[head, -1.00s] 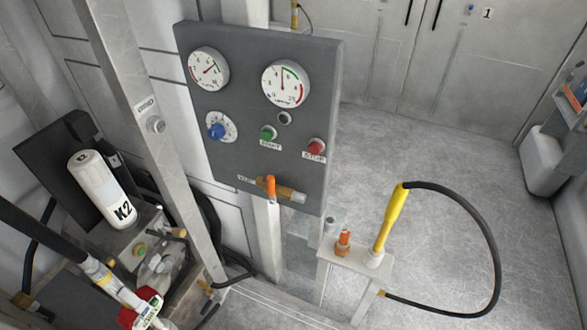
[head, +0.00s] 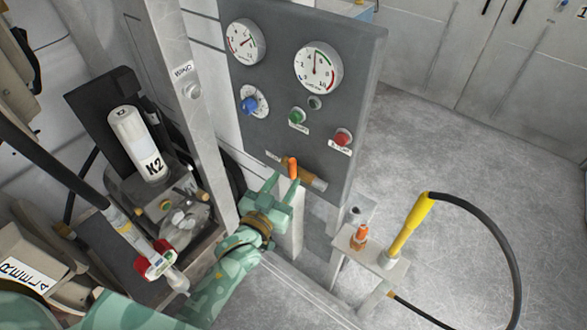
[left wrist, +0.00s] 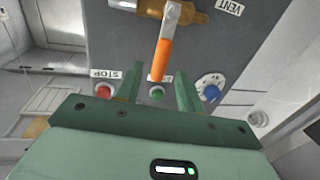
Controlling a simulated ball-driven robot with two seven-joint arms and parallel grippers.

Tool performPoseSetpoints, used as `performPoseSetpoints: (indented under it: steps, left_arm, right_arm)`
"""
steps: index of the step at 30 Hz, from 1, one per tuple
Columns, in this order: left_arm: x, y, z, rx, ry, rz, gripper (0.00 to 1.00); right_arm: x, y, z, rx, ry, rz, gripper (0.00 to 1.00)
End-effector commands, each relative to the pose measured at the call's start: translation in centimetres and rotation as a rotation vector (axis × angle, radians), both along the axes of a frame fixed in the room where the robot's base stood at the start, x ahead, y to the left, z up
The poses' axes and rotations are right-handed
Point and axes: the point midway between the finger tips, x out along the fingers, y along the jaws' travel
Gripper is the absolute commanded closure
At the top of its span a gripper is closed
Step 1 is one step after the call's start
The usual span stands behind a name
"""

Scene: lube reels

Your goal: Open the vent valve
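The vent valve (head: 314,181) is a brass fitting low on the grey panel, with an orange lever handle (head: 292,168). In the left wrist view the handle (left wrist: 161,58) points from the brass body (left wrist: 198,14) toward my gripper, crosswise to the body, beside a VENT label (left wrist: 230,7). My left gripper (head: 283,182) is open, just below the handle in the head view. In the left wrist view its two fingers (left wrist: 158,80) flank the handle's free end, with gaps on both sides; how deep the end sits between them is unclear. My right gripper is not in view.
The panel (head: 350,85) carries two gauges, a blue knob (head: 250,105), a green button (head: 297,117) and a red STOP button (head: 342,138). A metal post (head: 190,95) stands left of it. A yellow nozzle (head: 411,226) with a black hose stands on a small stand at right.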

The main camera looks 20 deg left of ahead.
Motion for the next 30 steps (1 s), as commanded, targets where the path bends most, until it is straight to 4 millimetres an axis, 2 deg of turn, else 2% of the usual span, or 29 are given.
performPoseSetpoints:
  steps: [3,9,20,24,30]
  left_arm:
    - [2.6,-0.4,-0.1,0.0,-0.001,0.0,0.62]
    - [5.0,-0.8,-0.1,-0.002,0.0,-0.001,0.62]
    - [5.5,-0.9,0.0,-0.001,0.001,-0.001,0.62]
    - [5.5,-0.9,0.0,-0.001,0.001,-0.001,1.0]
    - [5.5,-0.9,-0.1,0.002,0.001,-0.001,1.0]
  right_arm:
    - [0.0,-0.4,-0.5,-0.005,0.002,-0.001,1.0]
    - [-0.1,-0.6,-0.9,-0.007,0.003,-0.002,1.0]
    - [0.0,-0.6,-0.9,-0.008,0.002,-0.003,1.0]
    - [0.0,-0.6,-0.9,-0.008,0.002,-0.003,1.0]
    - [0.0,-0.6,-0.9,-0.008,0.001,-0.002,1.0]
